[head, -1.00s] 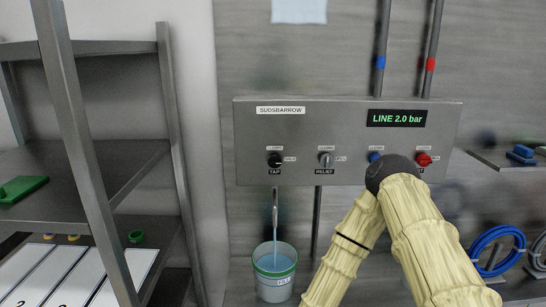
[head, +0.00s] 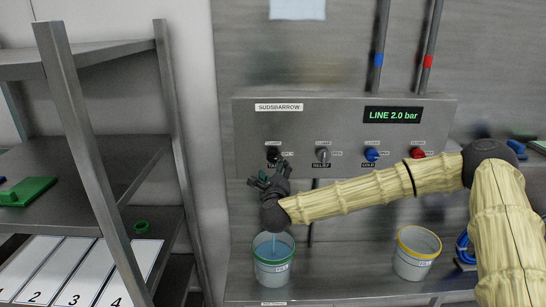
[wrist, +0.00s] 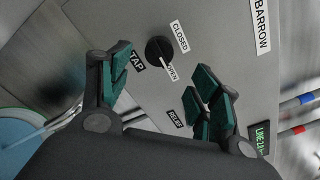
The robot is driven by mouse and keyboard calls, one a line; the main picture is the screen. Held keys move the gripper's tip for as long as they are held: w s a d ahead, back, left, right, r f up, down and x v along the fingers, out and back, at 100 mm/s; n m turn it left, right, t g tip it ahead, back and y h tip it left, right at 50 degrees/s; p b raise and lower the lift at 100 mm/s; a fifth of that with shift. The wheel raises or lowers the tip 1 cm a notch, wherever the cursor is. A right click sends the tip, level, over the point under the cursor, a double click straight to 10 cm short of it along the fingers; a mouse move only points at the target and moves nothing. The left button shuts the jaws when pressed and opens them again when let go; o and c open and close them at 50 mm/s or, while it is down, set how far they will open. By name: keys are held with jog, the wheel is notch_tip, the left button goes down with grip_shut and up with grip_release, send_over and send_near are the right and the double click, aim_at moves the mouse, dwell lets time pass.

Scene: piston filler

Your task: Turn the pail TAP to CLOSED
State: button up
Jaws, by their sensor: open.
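The black TAP knob (head: 273,153) is at the left end of the grey SUDSBARROW panel (head: 345,112), partly hidden by my gripper in the head view. In the wrist view the round TAP knob (wrist: 158,50) has a pale pointer aimed at the OPEN label (wrist: 172,73); the CLOSED label (wrist: 180,36) is up and to the right. My gripper (head: 268,180) is open and empty just below the knob, and in the wrist view its green-padded fingers (wrist: 160,70) stand either side of it, apart from it. The green-rimmed pail (head: 272,262) below holds blue liquid.
The RELIEF knob (head: 322,155), blue COLD knob (head: 371,154) and red knob (head: 417,153) sit to the right, near my arm. A yellow-rimmed pail (head: 416,255) stands on the lower shelf. A shelf rack (head: 85,150) stands left.

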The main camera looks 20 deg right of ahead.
aim_at(273, 158)
jog(key=p+x, duration=0.3)
jog(key=x, duration=0.6)
jog(key=shift+w+f+p, duration=0.1)
jog(key=shift+w+p, duration=0.05)
jog(key=shift+p, duration=0.15)
jog(key=c, duration=1)
